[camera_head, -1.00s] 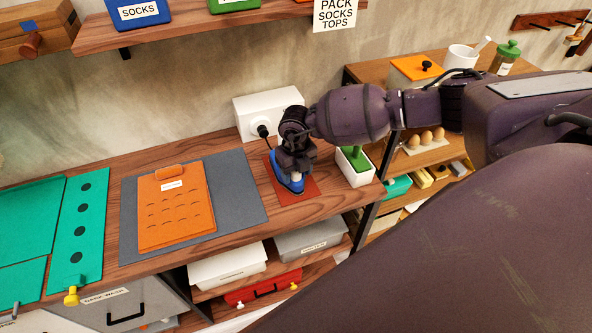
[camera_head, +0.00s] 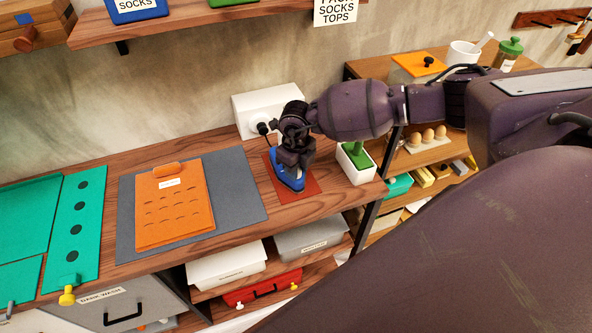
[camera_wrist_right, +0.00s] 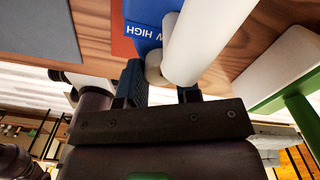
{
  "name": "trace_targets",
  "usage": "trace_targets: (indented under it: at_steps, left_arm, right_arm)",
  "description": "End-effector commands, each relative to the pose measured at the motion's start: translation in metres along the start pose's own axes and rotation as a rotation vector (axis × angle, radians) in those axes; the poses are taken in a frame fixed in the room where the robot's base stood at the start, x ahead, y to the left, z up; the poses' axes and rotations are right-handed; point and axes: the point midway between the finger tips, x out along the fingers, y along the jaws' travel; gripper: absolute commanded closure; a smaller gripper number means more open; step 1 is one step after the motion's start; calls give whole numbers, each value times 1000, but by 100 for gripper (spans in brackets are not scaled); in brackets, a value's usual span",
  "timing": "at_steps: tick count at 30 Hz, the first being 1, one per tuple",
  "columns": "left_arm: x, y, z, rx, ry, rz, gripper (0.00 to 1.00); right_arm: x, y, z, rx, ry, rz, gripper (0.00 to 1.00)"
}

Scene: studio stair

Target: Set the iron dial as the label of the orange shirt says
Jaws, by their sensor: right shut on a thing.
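The folded orange shirt (camera_head: 180,226) lies on a grey mat (camera_head: 236,192). Its small white label (camera_head: 169,183) has print too small to read. The blue iron (camera_head: 290,184) rests on a red-brown pad (camera_head: 312,187) to the right. My right gripper (camera_head: 291,163) is over the iron and hides its top. The pale dial (camera_wrist_right: 155,69) appears between the fingers of my right gripper (camera_wrist_right: 158,92), beside a white cylinder (camera_wrist_right: 208,38). The dial's setting cannot be seen. My left gripper is not in view.
A white planter-like box (camera_head: 355,165) with a green item stands close right of the iron. A white box (camera_head: 268,107) with a black plug is behind it. A green folding board (camera_head: 75,235) lies left. A shelf (camera_head: 200,25) overhangs the back.

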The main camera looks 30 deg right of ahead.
Motion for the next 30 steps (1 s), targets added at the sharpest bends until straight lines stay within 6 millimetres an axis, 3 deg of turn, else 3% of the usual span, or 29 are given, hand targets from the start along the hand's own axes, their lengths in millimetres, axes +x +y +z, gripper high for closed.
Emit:
trace_targets:
  at_steps: [14,15,20,30]
  left_arm:
    - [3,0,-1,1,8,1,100]
    - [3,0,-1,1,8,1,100]
    - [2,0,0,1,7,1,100]
    - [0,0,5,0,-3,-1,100]
  right_arm:
    - [-1,0,1,-81,-2,0,93]
    - [-1,0,1,-81,-2,0,68]
    - [-1,0,0,-80,-1,0,44]
    - [-3,0,0,-79,-1,0,44]
